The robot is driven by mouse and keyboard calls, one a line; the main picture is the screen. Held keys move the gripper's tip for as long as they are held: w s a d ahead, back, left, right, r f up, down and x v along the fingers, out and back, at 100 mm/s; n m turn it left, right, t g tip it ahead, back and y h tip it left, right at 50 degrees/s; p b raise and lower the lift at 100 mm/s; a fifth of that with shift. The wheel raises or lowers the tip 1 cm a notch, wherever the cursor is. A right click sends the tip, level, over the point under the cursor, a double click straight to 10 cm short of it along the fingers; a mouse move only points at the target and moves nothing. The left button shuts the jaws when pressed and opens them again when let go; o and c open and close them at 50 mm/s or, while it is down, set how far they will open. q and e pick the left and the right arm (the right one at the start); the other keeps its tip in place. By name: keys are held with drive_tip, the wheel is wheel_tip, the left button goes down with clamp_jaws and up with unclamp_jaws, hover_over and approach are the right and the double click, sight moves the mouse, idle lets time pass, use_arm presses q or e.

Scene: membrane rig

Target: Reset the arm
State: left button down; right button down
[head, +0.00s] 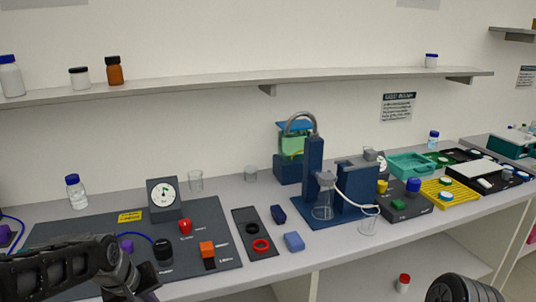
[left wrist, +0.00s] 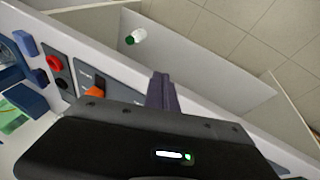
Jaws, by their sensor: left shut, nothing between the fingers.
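My left arm comes in from the lower left in the head view, in front of the dark grey panel (head: 215,215) on the bench. My left gripper (head: 148,296) is at the bottom edge there, partly cut off. In the left wrist view the left gripper's fingers (left wrist: 162,92) are together and empty, near the bench's front edge. A dark ribbed part at the bottom right of the head view appears to be my right arm; its gripper is out of view.
The panel carries a gauge (head: 163,194), a red knob (head: 185,226) and an orange block (head: 207,249). A blue rig (head: 313,165) with a flask stands mid-bench. Bare bench shows around the blue blocks (head: 294,241).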

use_arm(q)
drive_tip(key=s+d+f+m+h, duration=0.1)
drive_tip(key=s+d+f+m, duration=0.1)
drive_tip(key=d+f, duration=0.6)
drive_tip(key=s+d+f+m+h, duration=0.1)
drive_tip(key=d+f, duration=0.3)
drive_tip(key=f, duration=0.7)
drive_tip(key=s+d+f+g, duration=0.1)
drive_tip(key=s+d+f, duration=0.3)
drive_tip(key=s, duration=0.6)
drive_tip(key=s+d+f+m+g+h, duration=0.1)
drive_tip(key=s+d+f, duration=0.3)
drive_tip(key=s+f, duration=0.5)
drive_tip(key=shift+s+f+g, duration=0.3)
drive_tip(key=shift+s+g, duration=0.5)
drive_tip(key=shift+s, duration=0.1)
